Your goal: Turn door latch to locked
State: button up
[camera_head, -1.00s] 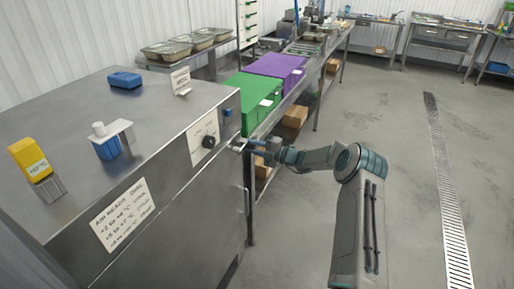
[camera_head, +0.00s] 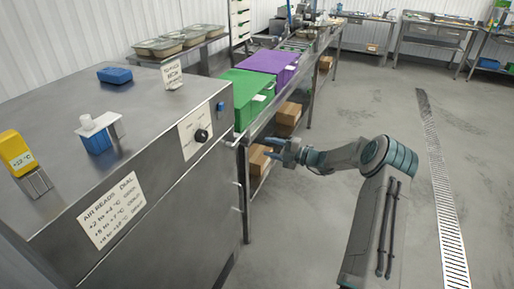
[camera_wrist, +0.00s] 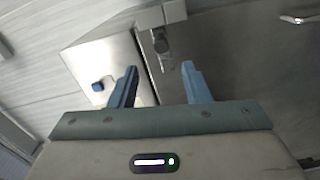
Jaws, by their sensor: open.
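The door latch shows as a small metal piece (camera_head: 231,142) at the upper right corner of the steel cabinet front (camera_head: 185,190). In the wrist view a latch-like metal fitting with a short knob (camera_wrist: 160,44) sits at the cabinet's edge, ahead of my fingertips. Whether it stands locked or unlocked I cannot tell. My gripper (camera_head: 272,149) is to the right of the latch, apart from it. Its two blue fingers are spread with nothing between them, as the wrist view (camera_wrist: 160,68) also shows.
A dial panel (camera_head: 195,130) and a sign (camera_head: 111,208) are on the cabinet front. A door handle (camera_head: 238,195) projects below the latch. Green (camera_head: 247,95) and purple (camera_head: 270,63) crates stand on the bench behind. The floor (camera_head: 320,215) at right is clear.

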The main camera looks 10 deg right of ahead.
jog(key=shift+v, duration=1.85)
jog(key=shift+a, duration=0.1)
